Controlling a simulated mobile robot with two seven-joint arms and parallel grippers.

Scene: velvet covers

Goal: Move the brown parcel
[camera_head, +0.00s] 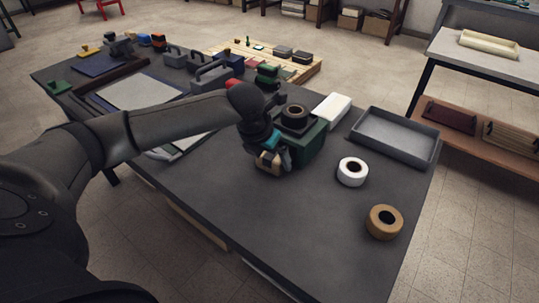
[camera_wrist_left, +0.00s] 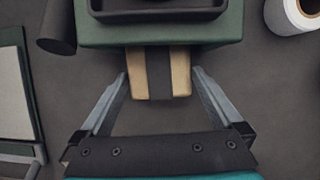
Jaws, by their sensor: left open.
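The brown parcel (camera_wrist_left: 159,76) is a small tan block with a dark band across it. In the left wrist view its near end sticks out from the edge of a green box (camera_wrist_left: 224,29); its far end is hidden. My left gripper (camera_wrist_left: 159,85) is open, with one finger on each side of the parcel's near end and a gap on both sides. In the head view the parcel (camera_head: 266,169) shows only in part below my left gripper (camera_head: 267,157), in front of the green box (camera_head: 309,145). My right gripper is not in view.
A white roll (camera_head: 352,172), a brown tape roll (camera_head: 385,222) and a grey tray (camera_head: 398,153) stand to the right. A white block (camera_head: 332,108) lies behind. The table's front middle (camera_head: 290,220) is clear.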

